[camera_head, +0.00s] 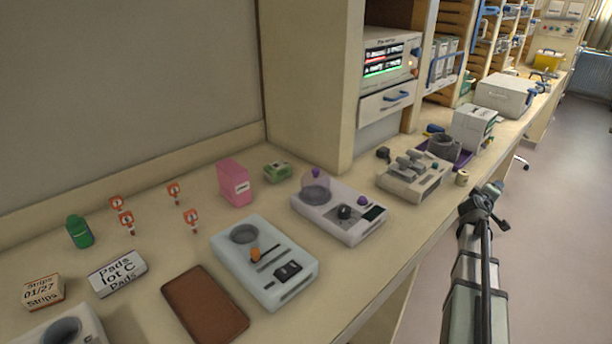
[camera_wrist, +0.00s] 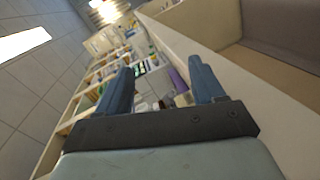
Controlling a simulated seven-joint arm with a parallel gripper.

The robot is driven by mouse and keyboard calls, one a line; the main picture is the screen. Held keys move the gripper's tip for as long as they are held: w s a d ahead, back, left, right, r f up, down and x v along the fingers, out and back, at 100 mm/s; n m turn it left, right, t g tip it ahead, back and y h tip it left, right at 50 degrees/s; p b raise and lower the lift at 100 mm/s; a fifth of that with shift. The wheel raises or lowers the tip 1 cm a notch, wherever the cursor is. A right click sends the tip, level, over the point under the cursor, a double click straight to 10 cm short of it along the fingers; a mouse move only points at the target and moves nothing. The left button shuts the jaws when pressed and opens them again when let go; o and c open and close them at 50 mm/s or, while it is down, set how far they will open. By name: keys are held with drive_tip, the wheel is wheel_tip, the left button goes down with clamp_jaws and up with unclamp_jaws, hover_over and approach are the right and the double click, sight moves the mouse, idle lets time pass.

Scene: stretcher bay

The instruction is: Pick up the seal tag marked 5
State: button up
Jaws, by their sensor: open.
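Several small red-and-white seal tags stand upright on the counter at the left of the head view. One is at the back left (camera_head: 116,203), one just in front of it (camera_head: 127,222), one at the back right (camera_head: 174,191) and one at the front right (camera_head: 192,218). Their marks are too small to read, so I cannot tell which is 5. My gripper (camera_wrist: 160,85) is open and empty in the wrist view, its two blue-grey fingers apart. My arm (camera_head: 475,265) is at the right of the head view, beyond the counter's front edge and far from the tags.
Around the tags stand a green bottle (camera_head: 79,232), a pink box (camera_head: 234,183), a Pads box (camera_head: 118,273) and a Strips box (camera_head: 43,292). A brown mat (camera_head: 205,305) and a pale device (camera_head: 265,262) lie nearer the front. Bare counter surrounds the tags.

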drive_tip(key=w+a+r+n+y, duration=0.2)
drive_tip(key=a+r, duration=0.5)
drive_tip(key=a, duration=0.8)
drive_tip(key=w+a+r+n+t+y, duration=0.1)
drive_tip(key=w+a+r+n+y, duration=0.35)
drive_tip(key=a, duration=1.05)
drive_tip(key=w+a+r+h, duration=0.1)
drive_tip(key=a+r, duration=0.7)
drive_tip(key=a, duration=0.6)
drive_tip(key=m+g+y, duration=0.3)
drive_tip(key=g+y, duration=0.6)
approach(172, 185)
drive_tip(key=x, duration=1)
drive_tip(key=shift+w+a+f, duration=0.1)
drive_tip(key=shift+w, duration=0.05)
